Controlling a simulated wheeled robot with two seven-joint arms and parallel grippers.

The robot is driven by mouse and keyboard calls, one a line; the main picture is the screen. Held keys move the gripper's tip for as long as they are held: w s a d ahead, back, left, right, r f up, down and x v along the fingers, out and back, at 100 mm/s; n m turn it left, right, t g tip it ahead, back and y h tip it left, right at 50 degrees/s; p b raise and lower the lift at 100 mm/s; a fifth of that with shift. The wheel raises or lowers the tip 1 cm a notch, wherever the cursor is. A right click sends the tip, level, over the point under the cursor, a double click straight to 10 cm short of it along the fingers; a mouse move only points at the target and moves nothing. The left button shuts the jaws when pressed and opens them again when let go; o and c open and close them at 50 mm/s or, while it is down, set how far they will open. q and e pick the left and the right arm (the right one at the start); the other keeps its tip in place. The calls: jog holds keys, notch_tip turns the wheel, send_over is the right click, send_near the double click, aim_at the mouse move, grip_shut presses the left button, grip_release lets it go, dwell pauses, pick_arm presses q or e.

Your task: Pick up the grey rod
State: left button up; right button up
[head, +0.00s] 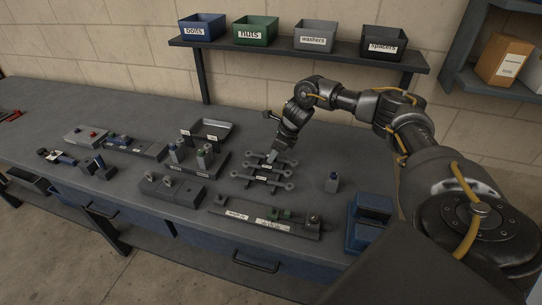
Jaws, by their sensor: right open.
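Several grey rods with round ring ends lie side by side on the bench, with small white labels near them; the back one (284,163), the middle one (245,169) and the front one (240,178) show. I cannot tell which of them is the task's grey rod. My right gripper (270,151) points down just above the back of this group. It is open, and I see nothing held in it. It hides part of the back rod, and whether it touches the rod is unclear. My left gripper is out of view.
Left of the rods stands a holder with upright cylinders (204,157). In front lies a long labelled tray (265,224). Labelled bins (257,31) sit on the shelf behind.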

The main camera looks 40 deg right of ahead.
jog(key=shift+w+a+f, duration=0.1)
jog(key=shift+w+f, duration=0.05)
jog(key=shift+f, duration=0.35)
grip_shut()
jog(key=shift+r, duration=0.1)
